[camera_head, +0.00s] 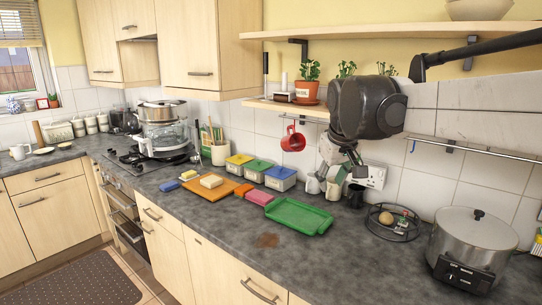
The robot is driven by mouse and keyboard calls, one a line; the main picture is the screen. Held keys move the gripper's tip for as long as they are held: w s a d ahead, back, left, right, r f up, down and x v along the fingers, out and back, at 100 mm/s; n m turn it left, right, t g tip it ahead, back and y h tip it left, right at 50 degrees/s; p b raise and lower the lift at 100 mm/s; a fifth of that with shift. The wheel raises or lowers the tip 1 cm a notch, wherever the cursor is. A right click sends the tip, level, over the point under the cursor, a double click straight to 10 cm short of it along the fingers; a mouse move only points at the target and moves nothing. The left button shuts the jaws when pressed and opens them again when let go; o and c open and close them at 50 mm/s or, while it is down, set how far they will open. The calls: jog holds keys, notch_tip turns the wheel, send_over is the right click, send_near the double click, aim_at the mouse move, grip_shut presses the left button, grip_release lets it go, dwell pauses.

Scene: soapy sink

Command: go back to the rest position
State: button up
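My arm comes in from the upper right and folds down at a large dark joint in front of the wall shelf. My gripper (338,172) hangs below that joint, above the back of the counter and close to the tiled wall. It is small and partly mixed with the mugs behind it. I cannot make out whether its fingers are apart or together, and no held object can be told.
The grey counter (205,222) holds a green tray (298,215), an orange board (192,190), lidded boxes (280,176), a wire rack (392,226) and a large steel cooker (470,242). A red mug (293,140) hangs under the shelf (287,107). The front counter is mostly clear, with a brown stain.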

jog(key=s+d+f+m+t+b, duration=0.1)
jog(key=s+d+f, duration=0.1)
jog(key=s+f, duration=0.5)
jog(key=s+d+f+m, duration=0.1)
jog(key=s+f+m, duration=0.15)
jog(key=s, duration=0.85)
jog(key=s+d+f+m+t+b, duration=0.1)
jog(key=s+d+f, duration=0.1)
jog(key=s+f, duration=0.55)
notch_tip(320, 180, down, 21)
jog(key=s+b, duration=0.2)
jog(key=b, duration=2.1)
jog(key=shift+f, duration=0.2)
jog(key=shift+n, duration=0.25)
